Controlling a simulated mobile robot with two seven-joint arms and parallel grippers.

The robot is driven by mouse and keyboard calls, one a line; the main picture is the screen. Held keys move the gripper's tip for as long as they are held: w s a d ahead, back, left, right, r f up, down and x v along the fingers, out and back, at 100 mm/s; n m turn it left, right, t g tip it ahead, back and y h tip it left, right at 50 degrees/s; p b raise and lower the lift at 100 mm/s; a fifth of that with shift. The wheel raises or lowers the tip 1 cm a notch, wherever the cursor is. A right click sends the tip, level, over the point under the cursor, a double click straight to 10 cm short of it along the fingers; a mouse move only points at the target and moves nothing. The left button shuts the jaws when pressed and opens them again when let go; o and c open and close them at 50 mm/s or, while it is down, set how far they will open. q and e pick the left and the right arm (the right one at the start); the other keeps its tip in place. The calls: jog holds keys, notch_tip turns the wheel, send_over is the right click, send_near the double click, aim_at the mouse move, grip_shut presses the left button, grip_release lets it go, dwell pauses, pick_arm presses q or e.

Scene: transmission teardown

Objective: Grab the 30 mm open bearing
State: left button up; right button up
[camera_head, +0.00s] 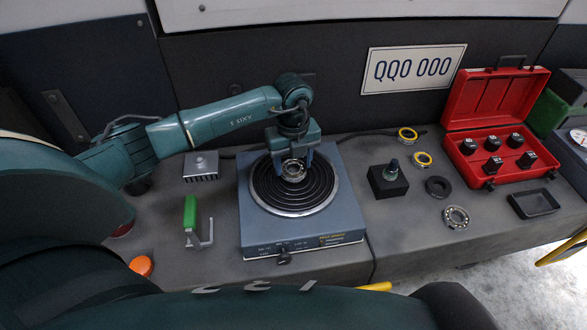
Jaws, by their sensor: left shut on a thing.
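My left gripper (293,158) is over the round ringed plate of a blue-grey bench device. It is shut on a metallic open bearing (293,171), held between its fingers above the middle of the plate. I cannot tell whether the bearing touches the plate. Another open bearing (456,217) with visible balls lies flat on the bench at the right. The size of either bearing cannot be read. My right gripper does not show in this view.
The blue-grey device (262,237) stands mid-bench. To its right are a black block (388,186), yellow-rimmed rings (407,135), a dark ring (438,187), an open red case (490,125) and a black tray (533,203). A green-handled tool (190,213) and finned block (201,166) lie left.

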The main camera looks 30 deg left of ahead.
pick_arm(q)
jog(key=shift+c, duration=0.8)
jog(key=shift+r, duration=0.1)
